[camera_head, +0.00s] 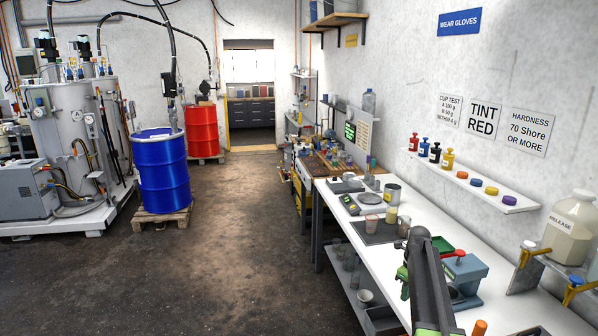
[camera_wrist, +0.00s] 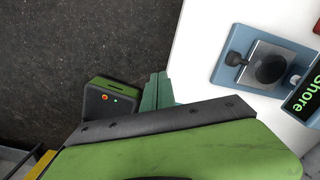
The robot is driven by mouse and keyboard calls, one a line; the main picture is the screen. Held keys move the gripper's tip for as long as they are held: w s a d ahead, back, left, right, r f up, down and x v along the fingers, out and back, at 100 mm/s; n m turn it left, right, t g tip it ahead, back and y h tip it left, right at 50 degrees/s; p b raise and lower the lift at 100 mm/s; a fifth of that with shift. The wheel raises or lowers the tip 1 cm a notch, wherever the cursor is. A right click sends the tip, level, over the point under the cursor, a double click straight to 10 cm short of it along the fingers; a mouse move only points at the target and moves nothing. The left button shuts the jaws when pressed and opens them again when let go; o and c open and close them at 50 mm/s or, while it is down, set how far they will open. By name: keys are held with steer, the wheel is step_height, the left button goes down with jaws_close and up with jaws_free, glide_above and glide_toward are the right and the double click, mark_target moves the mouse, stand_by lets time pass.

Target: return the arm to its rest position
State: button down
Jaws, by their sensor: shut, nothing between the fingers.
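My arm (camera_head: 430,285) reaches up from the bottom of the head view, over the white bench. A green part of my gripper shows beside the arm; the arm hides most of the rest. In the wrist view my gripper (camera_wrist: 158,91) has its two greenish fingers together, shut and empty. They are over the bench's edge, with dark floor to the left and white bench top to the right. The blue hardness tester (camera_wrist: 228,68) with its black round pad and a "Shore" display is to the right of the fingers, apart from them.
The white bench (camera_head: 350,222) runs along the right wall, holding a scale (camera_head: 349,204), cups and a teal press (camera_head: 466,272). A jug (camera_head: 570,228) stands on a bracket at right. A blue drum (camera_head: 163,172) stands on a pallet at left. The floor between is clear.

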steer(key=s+a+f+n+b, duration=0.1)
steer(key=s+a+f+n, duration=0.1)
steer(key=s+a+n, duration=0.6)
steer(key=s+a+f+n+b, duration=0.1)
steer(key=s+a+n+b, duration=0.3)
steer(key=a, duration=0.9)
steer(key=s+a+n+p, duration=0.2)
steer(key=s+n, duration=0.9)
steer(key=n, duration=0.6)
steer(key=shift+s+a+f, duration=0.2)
steer(key=shift+a+f, duration=0.05)
steer(key=shift+a, duration=0.25)
